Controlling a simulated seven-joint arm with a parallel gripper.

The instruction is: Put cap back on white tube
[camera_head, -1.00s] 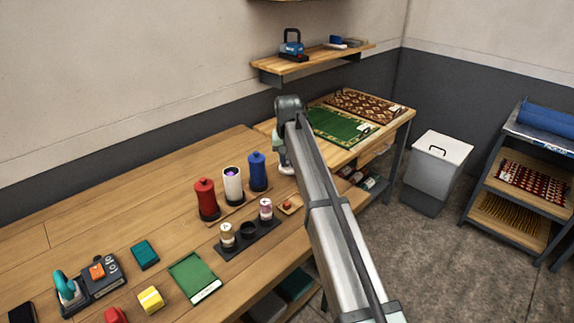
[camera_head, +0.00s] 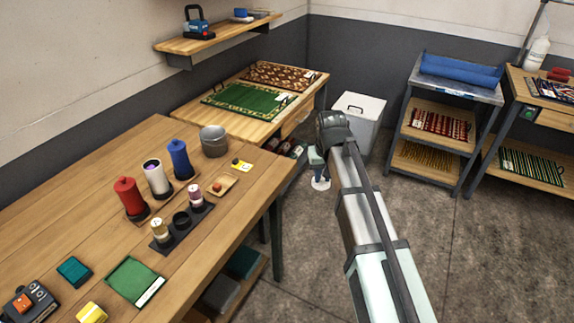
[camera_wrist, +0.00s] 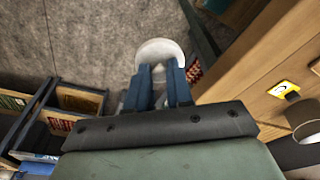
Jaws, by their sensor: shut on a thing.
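The white tube (camera_head: 156,181) stands upright between a red tube (camera_head: 131,198) and a blue tube (camera_head: 180,160) on the bench. Its top is open and shows purple inside; the red and blue tubes have knobbed tops. My gripper (camera_head: 319,172) is right of the bench, over the floor and well away from the tube. It is shut on a white, round, disc-like piece, seemingly the cap (camera_head: 321,184). In the wrist view, the cap (camera_wrist: 160,48) shows beyond the two blue fingers of my gripper (camera_wrist: 160,78). The fingers hide part of it.
A black holder (camera_head: 183,231) with small jars stands in front of the tubes. A grey pot (camera_head: 214,142), a small wooden tray (camera_head: 232,183) and a yellow card (camera_head: 241,165) are to their right. A white-lidded bin (camera_head: 359,106) and shelf units stand beyond open floor.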

